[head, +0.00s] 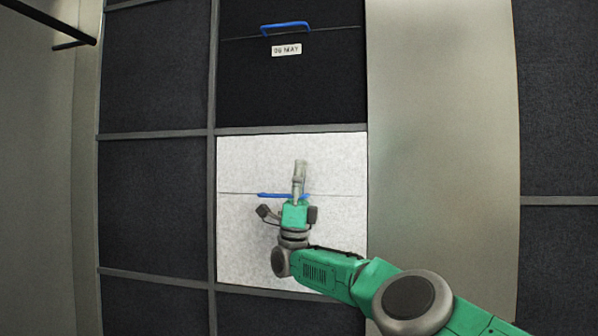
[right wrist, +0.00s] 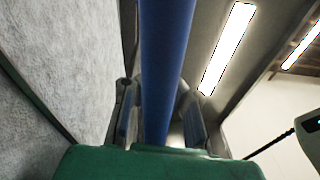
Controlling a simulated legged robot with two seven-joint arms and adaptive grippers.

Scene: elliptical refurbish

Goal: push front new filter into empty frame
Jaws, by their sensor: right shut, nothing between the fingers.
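The new filter (head: 245,165) is a white fibrous panel in the head view, filling one opening of the dark grid wall. A blue handle (head: 268,195) runs across its middle. My right gripper (head: 299,165) is in front of the panel and partly covers the handle. It is shut and holds nothing. In the right wrist view the filter's white face (right wrist: 60,60) is at the left, and the blue handle bar (right wrist: 165,60) passes close to the camera, in front of the gripper's fingers. Whether the gripper touches the panel is unclear. My left gripper is not in view.
A dark filter (head: 290,85) with a blue handle and a "06 MAY" label sits directly above. Grey frame bars (head: 160,134) and other dark panels (head: 150,200) surround the white one. A plain grey panel (head: 440,130) stands to the right.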

